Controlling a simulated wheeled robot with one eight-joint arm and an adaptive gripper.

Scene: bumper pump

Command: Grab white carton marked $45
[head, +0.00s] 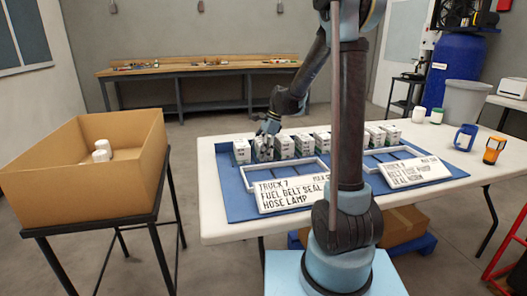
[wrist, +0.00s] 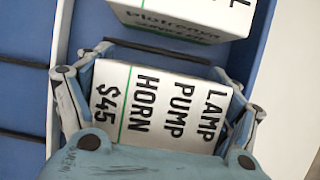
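A white carton (wrist: 165,105) with a green stripe and the words LAMP, PUMP, HORN and $45 lies between the fingers of my gripper (wrist: 163,62) in the wrist view. The fingers stand along its left and right sides, close against them. I cannot tell whether they press on it. In the head view my gripper (head: 267,132) is down at the left part of a row of white cartons. It hides part of the carton there.
Another white carton (wrist: 185,15) lies just beyond in the wrist view. More cartons (head: 322,142) stand on blue trays (head: 233,207) on the white table (head: 208,226), behind truck signs (head: 291,194). A brown box (head: 40,190) holding white items stands left.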

